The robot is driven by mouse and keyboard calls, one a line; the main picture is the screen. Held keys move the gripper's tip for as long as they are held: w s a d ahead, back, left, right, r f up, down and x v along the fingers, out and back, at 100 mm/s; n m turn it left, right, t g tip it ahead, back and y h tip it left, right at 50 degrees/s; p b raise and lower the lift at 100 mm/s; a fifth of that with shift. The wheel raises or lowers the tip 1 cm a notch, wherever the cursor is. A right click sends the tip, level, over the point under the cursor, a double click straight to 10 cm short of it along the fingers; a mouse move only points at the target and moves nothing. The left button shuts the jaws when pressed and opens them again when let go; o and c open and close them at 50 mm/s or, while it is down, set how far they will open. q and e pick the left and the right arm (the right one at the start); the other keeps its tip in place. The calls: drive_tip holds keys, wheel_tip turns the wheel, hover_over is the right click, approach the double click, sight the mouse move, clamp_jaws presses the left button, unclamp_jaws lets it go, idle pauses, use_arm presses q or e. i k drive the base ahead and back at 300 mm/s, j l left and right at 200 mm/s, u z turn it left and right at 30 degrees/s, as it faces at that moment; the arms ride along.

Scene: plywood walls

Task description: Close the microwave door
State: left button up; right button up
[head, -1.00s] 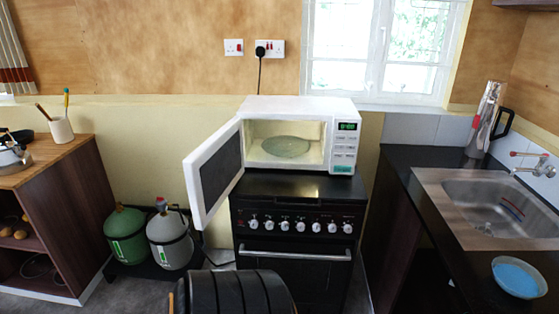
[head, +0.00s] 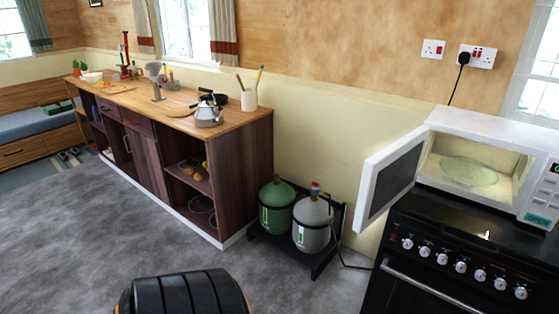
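The white microwave (head: 480,130) stands on top of the black stove at the right of the head view. Its door (head: 392,172) is open and swung out to the left, with a dark window panel in a white frame. The lit inside shows a round glass plate (head: 462,170). The control panel is cut by the right edge of the picture. Neither of my grippers shows in the head view.
The black stove (head: 440,270) has a row of knobs on its front. Green (head: 277,207) and grey (head: 312,224) gas cylinders stand left of it. A long wooden cabinet (head: 220,135) lines the wall. The grey floor (head: 80,230) is open at the left.

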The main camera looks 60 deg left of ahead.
sight(390, 172)
drive_tip(key=k+u, duration=0.1)
drive_tip(key=u, duration=1.25)
